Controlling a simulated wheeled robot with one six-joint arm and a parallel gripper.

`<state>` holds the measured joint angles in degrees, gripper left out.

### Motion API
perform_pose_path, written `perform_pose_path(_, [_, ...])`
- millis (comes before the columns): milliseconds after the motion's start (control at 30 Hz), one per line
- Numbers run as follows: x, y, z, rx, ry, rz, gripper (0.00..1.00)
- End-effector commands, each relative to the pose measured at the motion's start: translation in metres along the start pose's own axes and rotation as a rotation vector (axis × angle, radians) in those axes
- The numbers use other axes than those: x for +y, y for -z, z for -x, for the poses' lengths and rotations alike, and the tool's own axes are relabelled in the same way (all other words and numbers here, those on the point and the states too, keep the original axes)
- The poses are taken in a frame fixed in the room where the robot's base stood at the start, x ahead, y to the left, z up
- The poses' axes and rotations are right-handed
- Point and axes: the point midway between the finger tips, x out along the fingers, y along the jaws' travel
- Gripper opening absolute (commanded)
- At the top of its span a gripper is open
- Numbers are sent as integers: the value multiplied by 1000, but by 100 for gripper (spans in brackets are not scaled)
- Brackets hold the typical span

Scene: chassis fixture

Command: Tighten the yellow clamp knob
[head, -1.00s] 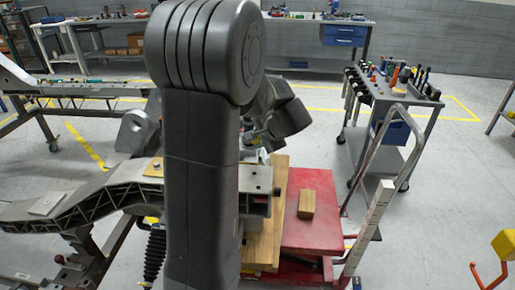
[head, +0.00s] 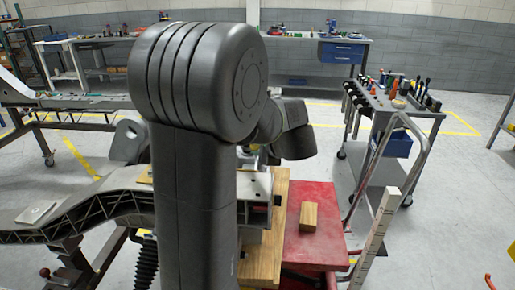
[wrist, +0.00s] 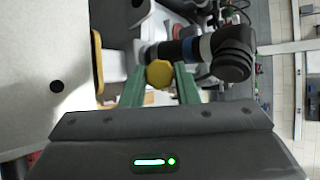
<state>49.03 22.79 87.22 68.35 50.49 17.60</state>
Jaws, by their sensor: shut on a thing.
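The yellow clamp knob (wrist: 159,74) shows in the wrist view, between the green fingers of my gripper (wrist: 160,82). The fingers are shut on it, one at each side. In the head view my own arm hides the knob and most of the gripper, near the grey chassis part (head: 110,190).
A dark cylindrical part (wrist: 232,60) with a blue band is close to the right finger. In the head view, a wooden block (head: 309,217) lies on a red cart (head: 318,250). A tool trolley (head: 390,125) stands behind, with open floor around it.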

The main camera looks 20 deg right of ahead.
Motion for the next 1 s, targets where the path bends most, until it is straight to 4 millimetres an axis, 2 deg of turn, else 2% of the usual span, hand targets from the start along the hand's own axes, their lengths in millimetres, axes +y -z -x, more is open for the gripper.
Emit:
perform_pose_path(300, [0, 0, 0, 1, 0, -1, 5])
perform_pose_path(333, [0, 0, 0, 1, 0, -1, 33])
perform_pose_path(400, [0, 0, 0, 1, 0, -1, 47])
perform_pose_path(433, [0, 0, 0, 1, 0, -1, 49])
perform_pose_path(767, [0, 0, 4, 1, 1, 0, 49])
perform_pose_path(867, [-1, 1, 14, 2, 2, -1, 49])
perform_pose_path(1000, [-1, 1, 43, 5, 3, -1, 49])
